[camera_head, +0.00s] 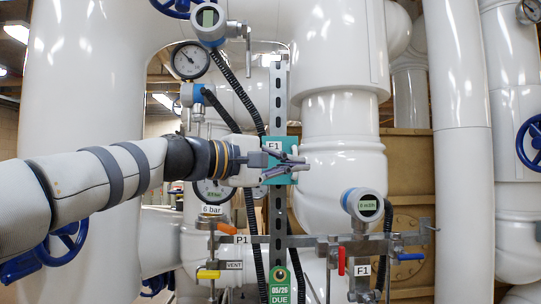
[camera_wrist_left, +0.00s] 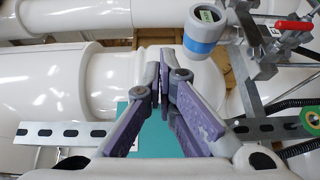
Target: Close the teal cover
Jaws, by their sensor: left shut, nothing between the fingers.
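The teal cover (camera_head: 281,176) is a flat panel with an F1 label, mounted on a slotted metal upright at the middle of the head view. My left gripper (camera_head: 304,163) is shut and empty, and lies in front of the cover, hiding part of it. In the left wrist view the shut fingers (camera_wrist_left: 166,55) reach across the teal cover (camera_wrist_left: 158,138), which shows between and beside them. I cannot tell whether the fingers touch it, nor how far the cover stands open. My right gripper is in neither view.
A slotted metal upright (camera_head: 280,82) runs behind the cover. Pressure gauges (camera_head: 190,61) and a blue-capped transmitter (camera_head: 209,22) sit left of it. A grey-and-blue F1 meter (camera_head: 363,204), red handle (camera_head: 341,260) and blue handle (camera_head: 410,256) are at lower right. Large white pipes surround the area.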

